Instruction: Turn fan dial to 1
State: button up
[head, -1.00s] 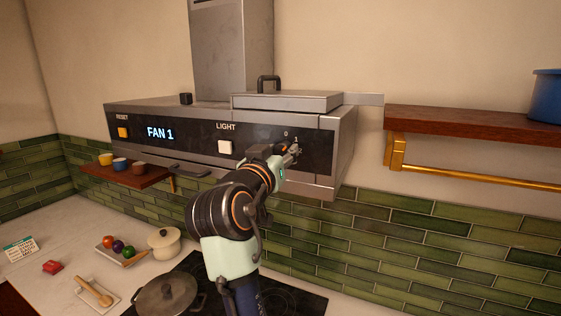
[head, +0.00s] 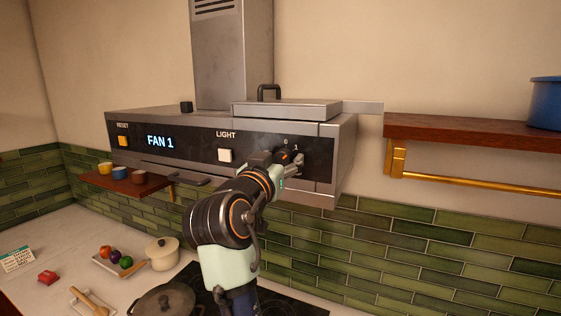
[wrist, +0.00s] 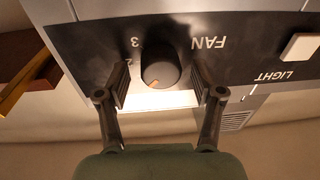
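The fan dial (head: 283,156) is a round black knob on the hood's dark front panel, with "0" and "1" printed above it. In the wrist view, the dial (wrist: 159,66) appears upside down, with an orange mark at its lower edge and "2" and "3" to its left. The display (head: 160,141) reads "FAN 1". My gripper (wrist: 161,82) is open, one finger on each side of the dial with gaps visible. In the head view, my gripper (head: 296,163) is at the dial's right and partly overlaps that area of the panel.
The white LIGHT button (head: 225,155) and orange RESET button (head: 123,141) are left of the dial. A wooden shelf (head: 470,121) with a brass rail (head: 470,178) is at right.

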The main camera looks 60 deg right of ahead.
jog(key=s+a, duration=0.1)
jog(key=a, duration=1.1)
jog(key=shift+f, duration=0.45)
jog(key=w+a+f+n+t+y+p, duration=0.2)
jog(key=w+a+f+n+t+y, duration=0.15)
jog(key=a+f, duration=0.35)
jog(key=w+a+f+n+t+y+p, duration=0.3)
jog(key=w+a+f+n+t, duration=0.2)
jog(key=a+f, duration=0.2)
jog(key=s+a+f+n+y+p, duration=0.1)
jog(key=s+a+f+n+y, duration=0.1)
jog(key=a, duration=0.6)
jog(key=s+a+f+n+t+y+p, duration=0.1)
jog(key=s+a+f+n+y, duration=0.2)
jog(key=a+f+y, duration=0.2)
jog(key=s+a+f+n+t+y+p, duration=0.1)
jog(key=s+a+f+n+y, duration=0.1)
jog(key=a, duration=0.8)
notch_tip(320, 180, down, 2)
jog(key=n+y, duration=0.1)
jog(key=y, duration=0.2)
jog(key=shift+s+a+f, duration=0.2)
jog(key=shift+a+f, duration=0.05)
jog(key=shift+a, duration=0.15)
